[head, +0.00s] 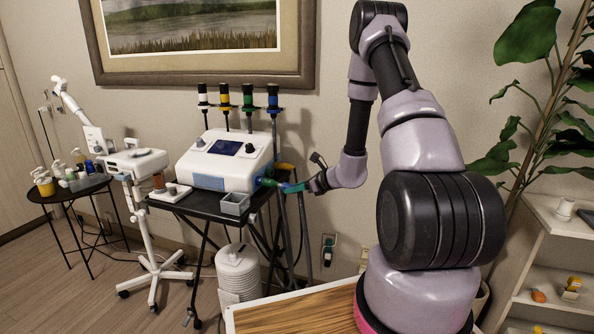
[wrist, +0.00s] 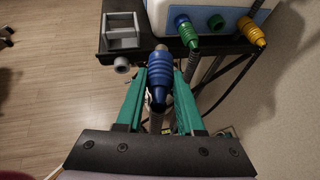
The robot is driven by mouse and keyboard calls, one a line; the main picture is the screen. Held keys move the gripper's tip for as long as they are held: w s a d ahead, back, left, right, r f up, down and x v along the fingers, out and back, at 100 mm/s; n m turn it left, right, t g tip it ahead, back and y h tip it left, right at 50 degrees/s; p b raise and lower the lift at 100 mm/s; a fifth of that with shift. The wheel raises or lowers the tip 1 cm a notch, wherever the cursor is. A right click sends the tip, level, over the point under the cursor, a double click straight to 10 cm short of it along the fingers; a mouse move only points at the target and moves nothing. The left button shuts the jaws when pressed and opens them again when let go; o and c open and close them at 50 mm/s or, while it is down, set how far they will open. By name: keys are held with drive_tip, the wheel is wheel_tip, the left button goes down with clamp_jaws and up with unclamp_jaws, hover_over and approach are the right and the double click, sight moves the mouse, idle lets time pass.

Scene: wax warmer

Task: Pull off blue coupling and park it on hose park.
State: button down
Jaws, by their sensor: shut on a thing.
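The blue coupling (wrist: 159,75) is between the teal fingers of my gripper (wrist: 164,78), which is shut on it. Its ribbed body points away from me, and its far end is close to a tan-grey stub (wrist: 161,48) by the black table edge; I cannot tell whether they touch. A grey round fitting (wrist: 122,64) sits at the table edge to the left, apart from the coupling. In the head view my gripper (head: 297,187) is just right of the white machine (head: 225,160), and the coupling is too small to make out clearly. Which part is the hose park is unclear.
A grey bin (head: 235,206) stands on the black table (head: 200,207). Dark hoses hang below my gripper. The wall is close on the right.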

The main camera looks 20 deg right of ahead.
drive_tip(key=s+a+f+n+g+y, duration=0.1)
drive_tip(key=s+f, duration=0.1)
drive_tip(key=f, duration=0.4)
drive_tip(key=s+a+f+n+g+y, duration=0.1)
drive_tip(key=s+a+f, duration=0.1)
drive_tip(key=f, duration=0.3)
drive_tip(key=shift+s+f+n, duration=0.25)
drive_tip(key=shift+f+n, duration=0.1)
drive_tip(key=shift+n, duration=0.05)
drive_tip(key=shift+w, duration=0.1)
drive_tip(key=shift+w+a, duration=0.65)
drive_tip(key=shift+a, duration=0.3)
drive_tip(key=shift+w+a, duration=0.65)
drive_tip(key=shift+a, duration=0.25)
drive_tip(key=shift+w+a, duration=0.2)
drive_tip(key=shift+a, duration=0.1)
drive_tip(key=shift+w+a, duration=0.75)
drive_tip(key=shift+a, duration=0.3)
